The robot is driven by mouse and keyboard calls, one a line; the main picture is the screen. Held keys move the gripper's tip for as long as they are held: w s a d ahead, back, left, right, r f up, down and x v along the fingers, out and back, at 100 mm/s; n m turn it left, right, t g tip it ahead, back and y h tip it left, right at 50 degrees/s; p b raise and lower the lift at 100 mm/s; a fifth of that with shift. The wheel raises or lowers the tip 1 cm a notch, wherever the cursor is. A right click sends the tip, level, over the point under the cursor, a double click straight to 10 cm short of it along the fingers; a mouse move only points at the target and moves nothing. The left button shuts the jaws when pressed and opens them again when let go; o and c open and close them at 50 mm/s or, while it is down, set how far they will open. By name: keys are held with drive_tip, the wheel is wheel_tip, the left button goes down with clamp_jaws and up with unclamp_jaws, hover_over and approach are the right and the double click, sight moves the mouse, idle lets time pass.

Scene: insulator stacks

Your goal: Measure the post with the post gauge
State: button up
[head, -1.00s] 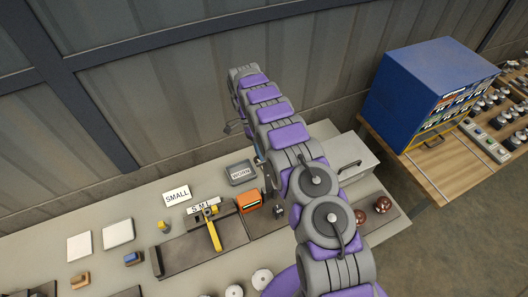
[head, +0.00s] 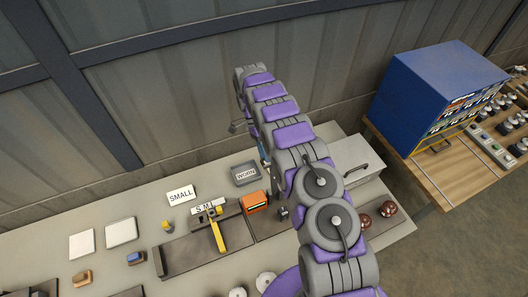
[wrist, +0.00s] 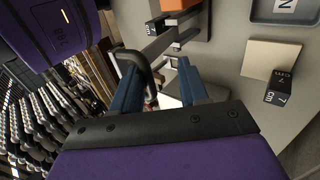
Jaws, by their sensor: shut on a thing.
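My gripper (wrist: 158,90) shows in the wrist view as two blue fingers, shut on what I take to be the post gauge. That gauge (wrist: 163,42) has a grey bar with forked arms and a dark looped part beside the left finger. Its gripped part is mostly hidden. In the head view my arm hides the gripper and most of the gauge. I cannot make out for sure which thing is the post, or whether the gauge touches it. A small dark block marked cm (wrist: 155,25) sits beyond the gauge, near an orange block (head: 254,202).
A WORN tray (head: 245,174), a SMALL card (head: 181,195) and a yellow tool (head: 217,233) lie left of my arm. A grey box with a handle (head: 352,165) and reddish-brown round pieces (head: 388,208) are at right. A blue cabinet (head: 435,90) stands on another table.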

drive_tip(key=s+d+r, duration=0.1)
drive_tip(key=s+r, duration=0.1)
drive_tip(key=s, duration=0.5)
drive_tip(key=s+d+r, duration=0.1)
drive_tip(key=s+r, duration=0.2)
drive_tip(key=s, duration=0.5)
drive_tip(key=shift+s+d, duration=0.3)
drive_tip(key=shift+d, duration=0.1)
idle(0.5)
